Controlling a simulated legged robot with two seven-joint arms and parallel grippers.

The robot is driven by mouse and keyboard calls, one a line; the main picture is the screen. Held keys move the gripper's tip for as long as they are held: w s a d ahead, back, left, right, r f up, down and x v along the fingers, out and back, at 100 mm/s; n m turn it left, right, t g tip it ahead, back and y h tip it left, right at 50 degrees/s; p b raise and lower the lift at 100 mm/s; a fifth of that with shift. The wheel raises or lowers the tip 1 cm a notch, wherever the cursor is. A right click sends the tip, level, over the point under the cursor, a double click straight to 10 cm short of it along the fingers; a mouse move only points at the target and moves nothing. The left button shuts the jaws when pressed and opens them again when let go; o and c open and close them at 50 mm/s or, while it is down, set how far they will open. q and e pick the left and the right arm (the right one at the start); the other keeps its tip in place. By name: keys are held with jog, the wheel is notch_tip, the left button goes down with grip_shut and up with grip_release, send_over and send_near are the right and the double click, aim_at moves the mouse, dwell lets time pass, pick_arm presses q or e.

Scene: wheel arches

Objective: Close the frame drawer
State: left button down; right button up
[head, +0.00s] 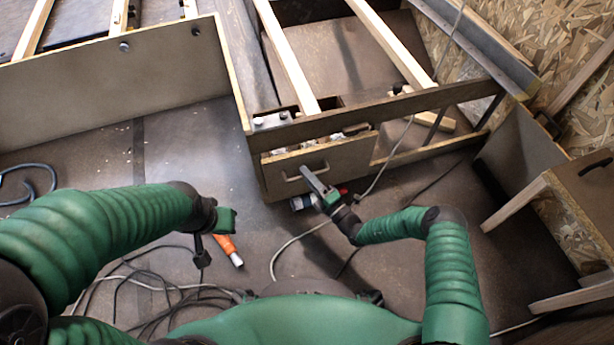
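The frame drawer (335,161) is a wooden box front with a pale bar handle, set under the dark front beam of the wooden frame (375,116). A gap shows between the beam and the top of the drawer front, with some items visible inside. My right gripper (310,178) is at the drawer front, its grey fingers overlapping the right end of the handle (290,179). Whether it touches or grips the handle I cannot tell. My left gripper (226,222) hangs over the floor at left, away from the drawer; its fingers are not clear.
An orange tool-like object (229,250) shows just below my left gripper. Black and pale cables (165,290) lie on the floor, and one pale cable runs past my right gripper. A wooden panel (120,85) stands at left. Wooden furniture (560,195) stands at right.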

grip_shut()
jog(key=shift+f, duration=0.1)
dwell(1.2)
